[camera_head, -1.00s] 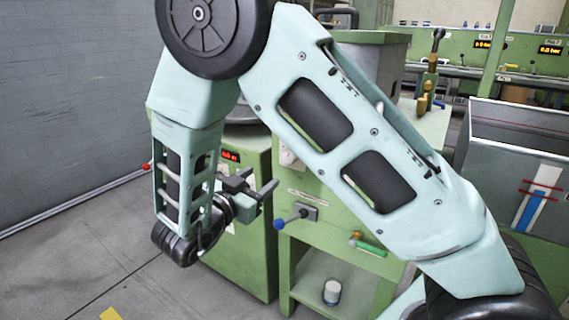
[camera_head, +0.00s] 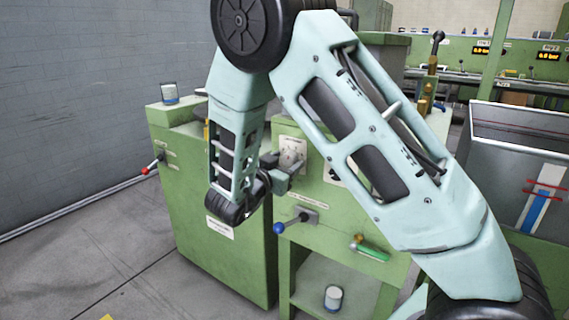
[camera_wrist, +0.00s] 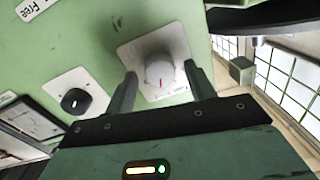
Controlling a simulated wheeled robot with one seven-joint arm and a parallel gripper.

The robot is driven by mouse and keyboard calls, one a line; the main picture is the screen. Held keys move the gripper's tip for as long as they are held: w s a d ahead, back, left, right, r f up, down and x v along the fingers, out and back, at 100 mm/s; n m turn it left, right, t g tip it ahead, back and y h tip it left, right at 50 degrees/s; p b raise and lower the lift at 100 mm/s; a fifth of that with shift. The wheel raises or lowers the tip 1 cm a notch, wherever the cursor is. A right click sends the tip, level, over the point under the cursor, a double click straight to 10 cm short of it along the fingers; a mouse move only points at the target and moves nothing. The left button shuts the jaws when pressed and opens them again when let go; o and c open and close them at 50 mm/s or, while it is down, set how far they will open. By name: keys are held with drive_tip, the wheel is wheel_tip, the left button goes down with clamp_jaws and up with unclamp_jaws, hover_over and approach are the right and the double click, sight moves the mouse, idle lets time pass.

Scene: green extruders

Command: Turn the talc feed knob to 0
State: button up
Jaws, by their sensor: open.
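A pale grey round knob (camera_wrist: 160,72) with a red pointer line sits on a square white plate (camera_wrist: 181,42) on the green panel in the wrist view. My gripper (camera_wrist: 161,80) is open, with one finger on each side of this knob; I cannot tell whether they touch it. A black knob (camera_wrist: 75,101) with a white mark is on another plate to the left. In the head view my gripper (camera_head: 290,170) is at the green machine's front panel, by a white plate (camera_head: 293,150). The grey knob is hard to make out there. No label readable in the frames names the talc feed.
A lever with a blue ball (camera_head: 279,228) sticks out below my gripper. A green-handled part (camera_head: 371,251) is lower right. A green cabinet (camera_head: 222,255) with a red-tipped lever (camera_head: 146,170) stands left. Open floor lies further left.

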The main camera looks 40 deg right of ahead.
drive_tip(key=c, duration=1)
drive_tip(key=shift+r+n+p, duration=0.15)
drive_tip(key=shift+n+p, duration=0.15)
drive_tip(key=shift+p, duration=0.4)
drive_tip(key=n+p, duration=0.1)
drive_tip(key=p, duration=0.2)
drive_tip(key=shift+r+n+p, duration=0.25)
drive_tip(key=shift+n+p, duration=0.15)
drive_tip(key=n+p, duration=0.4)
drive_tip(key=p, duration=0.3)
drive_tip(key=n+p, duration=0.4)
drive_tip(key=p, duration=0.1)
drive_tip(key=shift+w+f+n, duration=0.1)
drive_tip(key=shift+f+n, duration=0.05)
drive_tip(key=shift+n, duration=0.15)
drive_tip(key=shift+a+f+n+g+p, duration=0.1)
drive_tip(key=shift+f+n+g+p, duration=0.1)
drive_tip(key=shift+n+p, duration=0.85)
drive_tip(key=shift+f+n+g+p, duration=0.1)
drive_tip(key=shift+n+g+p, duration=0.1)
drive_tip(key=shift+n+p, duration=0.85)
drive_tip(key=shift+n, duration=0.3)
